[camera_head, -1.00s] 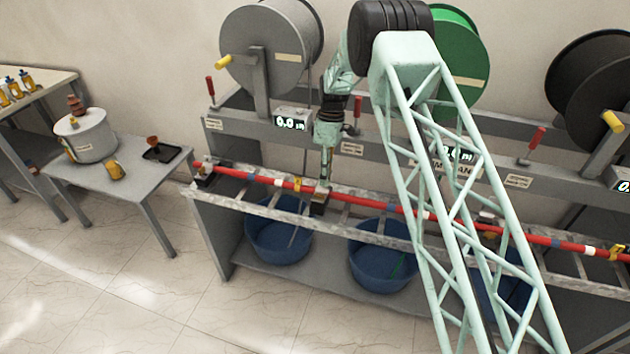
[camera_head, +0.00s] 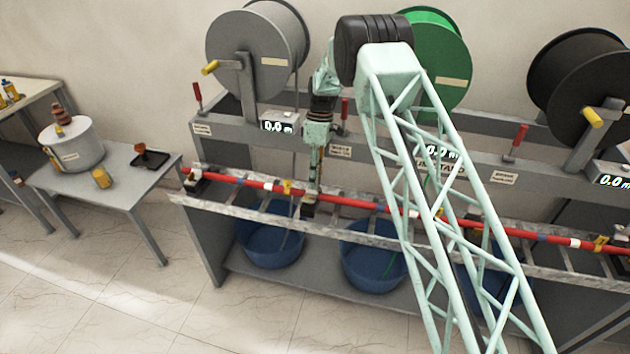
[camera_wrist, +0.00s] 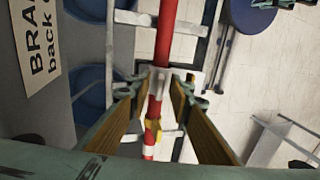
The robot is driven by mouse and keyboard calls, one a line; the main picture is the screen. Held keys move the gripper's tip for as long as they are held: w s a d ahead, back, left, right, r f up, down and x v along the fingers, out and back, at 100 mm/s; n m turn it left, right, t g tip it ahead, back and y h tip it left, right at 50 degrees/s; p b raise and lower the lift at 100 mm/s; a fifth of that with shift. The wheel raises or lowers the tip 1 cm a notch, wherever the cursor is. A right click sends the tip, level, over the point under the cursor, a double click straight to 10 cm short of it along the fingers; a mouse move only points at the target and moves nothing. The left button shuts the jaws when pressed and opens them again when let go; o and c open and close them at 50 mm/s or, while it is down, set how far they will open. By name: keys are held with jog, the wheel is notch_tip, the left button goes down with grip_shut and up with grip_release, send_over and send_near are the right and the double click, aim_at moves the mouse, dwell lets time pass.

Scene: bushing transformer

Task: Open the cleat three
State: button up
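A long red bar (camera_head: 350,202) with white, blue and yellow bands runs along the metal rack. My gripper (camera_head: 313,190) points down at this bar, just right of a yellow piece (camera_head: 287,187). In the wrist view my gripper (camera_wrist: 160,88) is open, with its two brown-faced fingers on either side of the red bar (camera_wrist: 166,38). A pale grey piece (camera_wrist: 160,76) is on the bar between the fingertips. A yellow piece (camera_wrist: 153,126) shows farther down the bar. I cannot tell which of these is cleat three, and contact with the fingers is unclear.
Blue tubs (camera_head: 270,238) stand under the rack. A grey reel (camera_head: 257,50), a green reel (camera_head: 440,65) and a black reel (camera_head: 590,75) stand behind it. Red levers (camera_head: 197,97) rise from the back beam. A side table (camera_head: 130,185) stands left; the floor in front is clear.

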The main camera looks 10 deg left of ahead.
jog(key=v, duration=1.2)
dwell(0.3)
jog(key=shift+o, duration=0.9)
jog(key=o, duration=0.4)
jog(key=shift+c, duration=0.2)
jog(key=shift+s+a+r+m+t+p, duration=0.15)
jog(key=shift+s+r+m+t, duration=0.35)
jog(key=shift+m, duration=2.5)
jog(key=shift+s+a+r+m+t+p, duration=0.25)
jog(key=shift+s+m+t, duration=0.4)
jog(key=shift+m, duration=2.35)
jog(key=shift+s+a+r+m+t+p, duration=0.1)
jog(key=shift+s+r+m+t, duration=0.5)
jog(key=shift+m, duration=2.4)
jog(key=shift+s+f, duration=0.1)
